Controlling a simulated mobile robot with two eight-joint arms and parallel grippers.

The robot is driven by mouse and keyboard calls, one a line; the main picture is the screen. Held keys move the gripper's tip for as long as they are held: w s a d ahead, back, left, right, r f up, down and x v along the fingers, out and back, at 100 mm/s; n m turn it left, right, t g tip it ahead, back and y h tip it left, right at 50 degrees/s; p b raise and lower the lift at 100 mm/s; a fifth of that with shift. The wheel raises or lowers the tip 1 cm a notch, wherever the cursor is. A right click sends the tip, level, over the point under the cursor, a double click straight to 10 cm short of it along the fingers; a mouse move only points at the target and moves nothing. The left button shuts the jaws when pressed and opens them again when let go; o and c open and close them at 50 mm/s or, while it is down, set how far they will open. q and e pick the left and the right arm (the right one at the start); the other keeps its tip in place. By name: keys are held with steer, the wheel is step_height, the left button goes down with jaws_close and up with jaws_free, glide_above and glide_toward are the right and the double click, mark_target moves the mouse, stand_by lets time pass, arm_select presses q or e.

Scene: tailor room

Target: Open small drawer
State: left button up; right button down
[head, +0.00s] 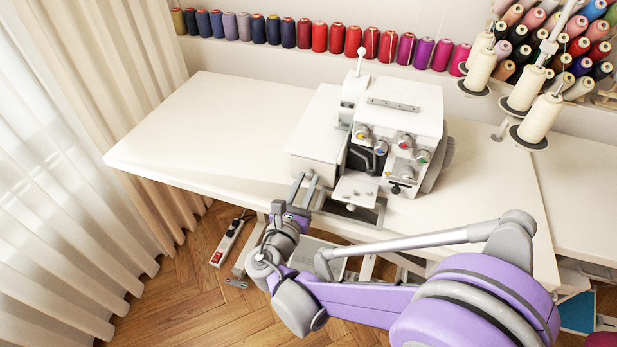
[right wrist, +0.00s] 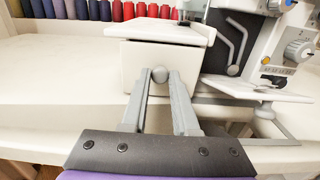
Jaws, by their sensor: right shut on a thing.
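The small drawer is the white box front with a round grey knob, under the flat top at the left side of the white sewing machine (head: 400,115). The drawer front (right wrist: 190,62) shows in the right wrist view, with the knob (right wrist: 160,74) near its middle. My right gripper (head: 306,178) reaches up to this front from below in the head view. In the right wrist view its two grey fingers (right wrist: 160,80) are shut on the knob, one on each side. How far the drawer stands out cannot be told. My left gripper is out of view.
The machine stands on a white table (head: 210,110) with clear room to its left. Thread spools (head: 320,37) line the shelf behind. White cones (head: 540,117) stand at the right. A curtain (head: 110,90) hangs at the left, and a power strip (head: 228,240) lies on the floor.

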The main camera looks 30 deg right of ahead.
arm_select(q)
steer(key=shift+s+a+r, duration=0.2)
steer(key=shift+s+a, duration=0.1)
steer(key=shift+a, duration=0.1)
arm_select(e)
steer(key=v, duration=1.1)
steer(key=c, duration=0.7)
jaws_free()
arm_select(q)
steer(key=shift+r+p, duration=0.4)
steer(key=shift+p, duration=0.1)
arm_select(e)
steer(key=v, duration=1.1)
steer(key=shift+d, duration=0.15)
